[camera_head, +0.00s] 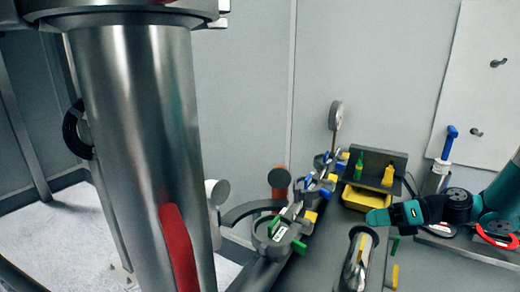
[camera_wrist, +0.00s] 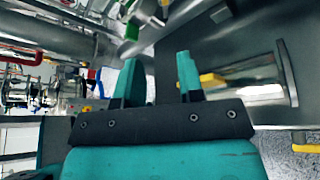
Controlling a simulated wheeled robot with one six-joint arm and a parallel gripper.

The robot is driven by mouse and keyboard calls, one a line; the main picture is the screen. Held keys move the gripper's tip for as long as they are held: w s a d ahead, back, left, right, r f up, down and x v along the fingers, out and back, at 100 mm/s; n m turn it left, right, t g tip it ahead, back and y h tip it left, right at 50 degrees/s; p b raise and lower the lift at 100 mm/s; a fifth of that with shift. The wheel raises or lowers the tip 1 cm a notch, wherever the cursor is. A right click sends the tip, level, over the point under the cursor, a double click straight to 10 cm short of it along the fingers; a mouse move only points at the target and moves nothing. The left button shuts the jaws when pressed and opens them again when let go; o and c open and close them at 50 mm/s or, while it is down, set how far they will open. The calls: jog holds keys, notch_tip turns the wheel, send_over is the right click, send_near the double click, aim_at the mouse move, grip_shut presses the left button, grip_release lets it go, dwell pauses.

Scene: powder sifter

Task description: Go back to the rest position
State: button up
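My gripper (camera_head: 380,216) is teal and black and reaches in from the right edge of the head view, pointing left over the grey work surface. In the wrist view its two teal fingers (camera_wrist: 158,72) stand apart, with nothing held between them. In the head view, a metal cylinder (camera_head: 354,262) with an open dark top lies below and left of the fingertips, apart from them. A yellow tray (camera_head: 366,199) is just behind the fingertips.
A large steel column (camera_head: 140,140) with a red strip fills the left. Clamps with green, blue and yellow parts (camera_head: 280,232) line the surface's left side. Green and yellow bottles (camera_head: 388,175) stand at the back. A blue-handled tool (camera_head: 448,143) stands behind my arm.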

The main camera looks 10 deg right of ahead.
jog(key=s+a+r+n+g+h, duration=0.2)
jog(key=s+a+r+n, duration=0.2)
jog(key=a+n, duration=0.4)
jog(key=s+a+r+n+g+h, duration=0.3)
jog(key=s+a+r+n, duration=0.15)
jog(key=a+n, duration=0.4)
jog(key=s+a+r+n+h, duration=0.1)
jog(key=s+r+n+h, duration=0.1)
jog(key=s+n, duration=0.6)
jog(key=s+a+r+n+h, duration=0.1)
jog(key=s+r+n+h, duration=0.1)
jog(key=s+n, duration=0.7)
jog(key=n, duration=0.3)
jog(key=shift+r, duration=0.25)
